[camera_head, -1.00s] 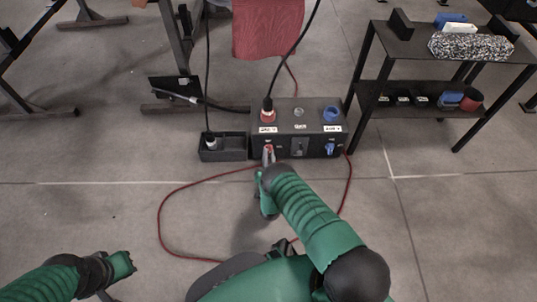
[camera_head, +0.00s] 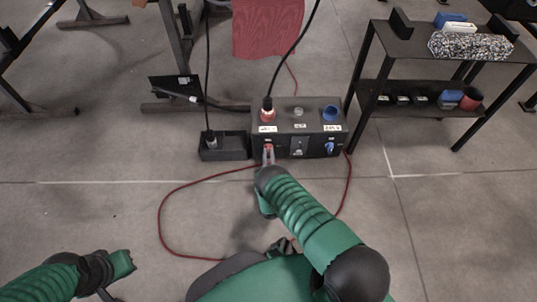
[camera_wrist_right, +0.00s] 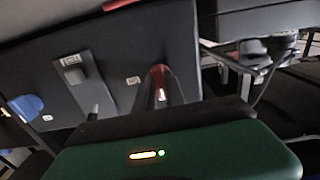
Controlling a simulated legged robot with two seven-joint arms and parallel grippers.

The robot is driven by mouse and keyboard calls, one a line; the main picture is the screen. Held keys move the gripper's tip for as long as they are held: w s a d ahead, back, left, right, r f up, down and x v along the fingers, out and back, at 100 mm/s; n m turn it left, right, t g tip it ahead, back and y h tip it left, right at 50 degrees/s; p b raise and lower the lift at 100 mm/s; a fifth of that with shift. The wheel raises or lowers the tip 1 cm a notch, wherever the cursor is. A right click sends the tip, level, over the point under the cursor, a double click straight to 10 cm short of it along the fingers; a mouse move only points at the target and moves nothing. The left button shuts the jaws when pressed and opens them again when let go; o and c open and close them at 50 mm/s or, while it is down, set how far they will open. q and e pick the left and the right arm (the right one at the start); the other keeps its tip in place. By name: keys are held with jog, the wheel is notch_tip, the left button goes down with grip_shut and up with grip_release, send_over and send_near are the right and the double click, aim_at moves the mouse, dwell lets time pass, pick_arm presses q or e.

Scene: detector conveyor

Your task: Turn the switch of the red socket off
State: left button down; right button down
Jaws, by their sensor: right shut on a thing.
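The dark socket box (camera_head: 313,114) stands on the floor ahead. The red socket (camera_head: 267,115) is on its top at the left, with a black plug and cable in it. The red switch (camera_head: 268,148) is on the front face below that socket. My right gripper (camera_head: 268,157) is at this switch, its fingers shut on it. In the right wrist view the red switch (camera_wrist_right: 158,75) shows between the fingers, partly hidden by them. The switch's exact angle cannot be told. My left gripper (camera_head: 122,265) is at the lower left, far from the box; its jaws are unclear.
A blue socket (camera_head: 331,114) and a blue switch (camera_head: 330,148) are at the box's right. A small dark tray (camera_head: 222,148) with a plug adjoins its left. A black shelf (camera_head: 415,98) stands at the right. A red cable (camera_head: 160,222) loops over the floor.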

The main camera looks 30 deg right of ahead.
jog(key=c, duration=1.4)
grip_release()
jog(key=shift+f, duration=0.1)
jog(key=shift+w, duration=0.1)
